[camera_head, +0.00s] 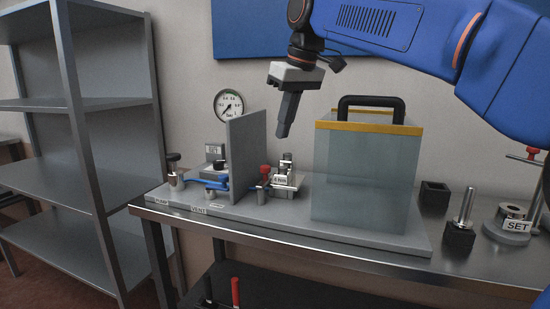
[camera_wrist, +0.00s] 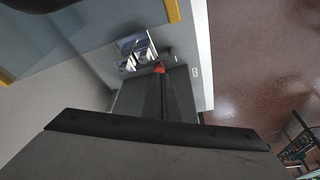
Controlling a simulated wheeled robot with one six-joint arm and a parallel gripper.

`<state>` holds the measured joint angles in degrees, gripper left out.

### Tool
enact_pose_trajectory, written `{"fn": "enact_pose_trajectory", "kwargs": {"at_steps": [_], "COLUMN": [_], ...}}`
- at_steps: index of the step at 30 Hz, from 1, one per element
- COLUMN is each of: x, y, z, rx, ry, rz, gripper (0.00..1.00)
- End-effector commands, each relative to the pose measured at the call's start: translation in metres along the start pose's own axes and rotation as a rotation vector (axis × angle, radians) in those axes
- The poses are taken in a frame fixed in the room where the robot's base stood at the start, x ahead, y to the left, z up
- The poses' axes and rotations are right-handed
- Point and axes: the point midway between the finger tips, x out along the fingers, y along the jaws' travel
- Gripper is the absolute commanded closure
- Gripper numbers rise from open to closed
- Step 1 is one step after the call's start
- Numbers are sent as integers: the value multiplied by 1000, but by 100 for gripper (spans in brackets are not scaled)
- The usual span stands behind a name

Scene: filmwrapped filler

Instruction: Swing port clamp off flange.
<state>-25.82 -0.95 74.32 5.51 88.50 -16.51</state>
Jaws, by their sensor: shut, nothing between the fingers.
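My gripper (camera_head: 283,132) is shut and empty, pointing down above the bench, between the grey upright plate and the clear box. In the wrist view its closed fingers (camera_wrist: 160,85) point toward a red knob (camera_wrist: 158,67). Below it in the head view is a small metal fitting (camera_head: 286,180) with a label, beside the red-topped knob (camera_head: 264,171). The fitting shows as bright metal brackets in the wrist view (camera_wrist: 135,50). I cannot tell which part is the port clamp and which the flange. My gripper is apart from them.
A grey upright plate (camera_head: 247,160) stands left of the fitting. A clear box (camera_head: 367,175) with yellow rim and black handle stands right. A gauge (camera_head: 229,105), blue-handled valve (camera_head: 207,183) and PUMP and VENT labels are left. A SET-labelled stand (camera_head: 515,225) is far right.

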Motion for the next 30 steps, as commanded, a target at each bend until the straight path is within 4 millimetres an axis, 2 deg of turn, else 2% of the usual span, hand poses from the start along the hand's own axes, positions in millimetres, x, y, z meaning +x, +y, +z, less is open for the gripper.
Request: {"fn": "enact_pose_trajectory", "kwargs": {"at_steps": [11,14,24,30], "x": [6,16,71,92], "y": [0,0,0,0], "z": [0,0,0,0], "rx": [0,0,0,0], "ry": [-1,-2,-2,-2], "rz": [0,-1,-1,0], "gripper": [100,100,100,100]}}
